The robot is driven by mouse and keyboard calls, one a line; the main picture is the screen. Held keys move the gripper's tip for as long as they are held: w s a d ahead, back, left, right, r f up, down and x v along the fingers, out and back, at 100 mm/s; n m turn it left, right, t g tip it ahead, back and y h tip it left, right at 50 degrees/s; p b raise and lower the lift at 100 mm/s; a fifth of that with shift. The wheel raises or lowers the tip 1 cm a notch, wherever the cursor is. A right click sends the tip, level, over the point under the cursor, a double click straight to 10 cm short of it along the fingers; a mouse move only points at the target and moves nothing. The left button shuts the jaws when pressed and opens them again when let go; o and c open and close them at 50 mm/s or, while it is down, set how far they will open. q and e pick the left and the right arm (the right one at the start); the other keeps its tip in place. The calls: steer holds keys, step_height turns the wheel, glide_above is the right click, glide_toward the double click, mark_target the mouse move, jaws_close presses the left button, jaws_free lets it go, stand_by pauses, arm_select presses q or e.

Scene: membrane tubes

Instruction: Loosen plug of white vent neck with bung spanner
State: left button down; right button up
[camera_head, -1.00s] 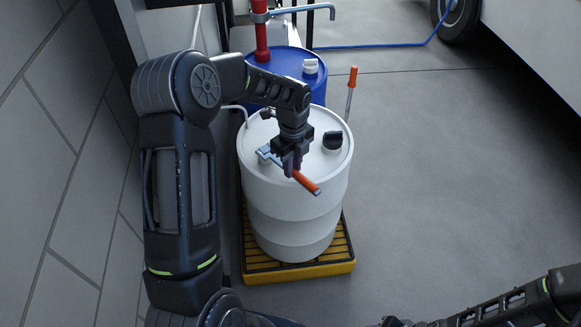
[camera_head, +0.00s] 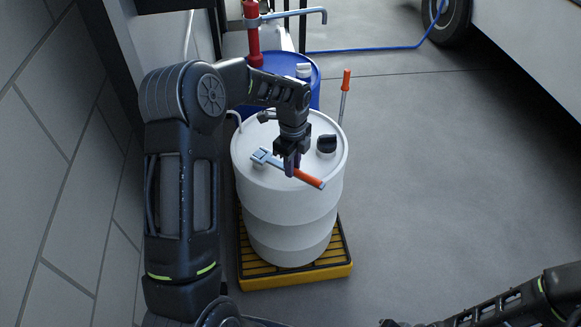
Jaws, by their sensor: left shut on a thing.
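The white drum (camera_head: 290,210) stands upright, with a black cap (camera_head: 326,144) on the right of its top and a dark fitting (camera_head: 267,116) with a pale hose at its back left. My left gripper (camera_head: 292,168) points down over the top and is shut on the bung spanner (camera_head: 311,180). The spanner's grey-blue head points left and its orange handle points right and toward the front. I cannot tell whether the head touches a plug; the top under it is partly hidden by the spanner and gripper. My right arm enters at bottom right; its gripper does not show.
The drum stands on a yellow spill pallet (camera_head: 293,282). A blue drum (camera_head: 314,88) with a white cap (camera_head: 304,70) and red pump (camera_head: 253,35) is behind. An orange-handled tool (camera_head: 345,95) stands behind right. A wall is left; the right floor is clear.

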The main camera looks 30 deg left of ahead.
arm_select(q)
steer(key=shift+w+a, duration=0.15)
steer(key=shift+w+n, duration=0.7)
steer(key=shift+n, duration=0.1)
steer(key=shift+w+a+n, duration=0.1)
steer(key=shift+w+n, duration=0.45)
steer(key=shift+n, duration=0.05)
steer(key=shift+w, duration=0.25)
steer(key=shift+w+n, duration=0.1)
steer(key=shift+n, duration=0.2)
steer(key=shift+w+a+n, duration=0.25)
steer(key=shift+w+n, duration=0.4)
steer(key=shift+n, duration=0.05)
